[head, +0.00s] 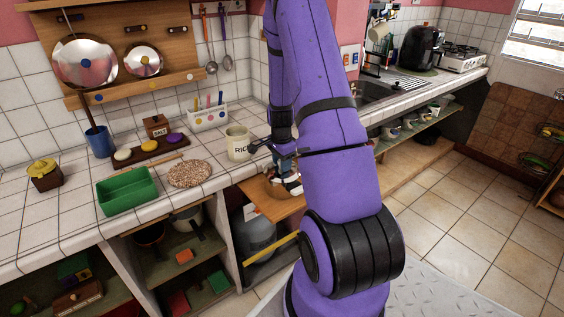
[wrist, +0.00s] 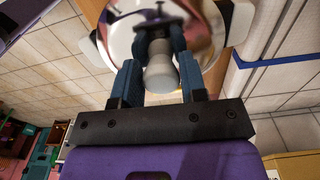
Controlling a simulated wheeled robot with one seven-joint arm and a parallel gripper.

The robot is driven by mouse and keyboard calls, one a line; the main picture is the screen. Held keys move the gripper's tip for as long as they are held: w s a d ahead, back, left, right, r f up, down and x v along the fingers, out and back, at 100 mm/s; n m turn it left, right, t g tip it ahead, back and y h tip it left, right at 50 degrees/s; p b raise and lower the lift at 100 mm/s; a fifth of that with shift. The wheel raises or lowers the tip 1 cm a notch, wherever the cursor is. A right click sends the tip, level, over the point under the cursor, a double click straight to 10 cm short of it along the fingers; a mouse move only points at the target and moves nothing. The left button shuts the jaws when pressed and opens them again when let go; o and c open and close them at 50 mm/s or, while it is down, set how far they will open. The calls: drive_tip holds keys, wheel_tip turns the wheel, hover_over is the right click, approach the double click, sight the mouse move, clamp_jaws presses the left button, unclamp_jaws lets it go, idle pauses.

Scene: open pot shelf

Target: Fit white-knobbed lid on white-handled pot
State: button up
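The lid (wrist: 205,55) is a shiny metal disc in the wrist view, and its pale white knob (wrist: 162,74) sits between my fingers. My gripper (wrist: 160,42) is closed around the knob, one blue-grey finger on each side. White handles (wrist: 94,48) stick out at the left and right of the disc, so the white-handled pot appears to be right behind the lid. I cannot tell whether the lid rests on the pot rim or hovers above it. In the head view my gripper (head: 288,181) is low in front of the counter, and my arm largely hides the lid and pot.
A wooden board (head: 268,200) juts out below the counter edge beneath my gripper. A RICE jar (head: 238,143), a speckled round mat (head: 190,173) and a green bin (head: 127,190) stand on the tiled counter. Open shelves (head: 180,262) lie below. The tiled floor at right is free.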

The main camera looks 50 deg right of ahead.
drive_tip(key=o, duration=0.4)
drive_tip(key=shift+r, duration=0.1)
wheel_tip(320, 180, up, 11)
drive_tip(key=shift+a+f, duration=0.15)
drive_tip(key=shift+f, duration=0.05)
idle(0.6)
drive_tip(key=s+a+r+n+t, duration=0.3)
drive_tip(key=a+r+n, duration=0.7)
drive_tip(key=a+r, duration=0.8)
drive_tip(key=s+a+r+n, duration=0.2)
drive_tip(key=s+a+n, duration=0.1)
drive_tip(key=s+a, duration=0.1)
drive_tip(key=s+a+r+n+t, duration=0.1)
drive_tip(key=s+a+r+n, duration=0.2)
drive_tip(key=s, duration=0.3)
drive_tip(key=s+a+r+n+t, duration=0.1)
drive_tip(key=s+a+r+n, duration=0.2)
drive_tip(key=s+a+n, duration=0.2)
drive_tip(key=shift+s+a, duration=0.2)
drive_tip(key=shift+s, duration=0.1)
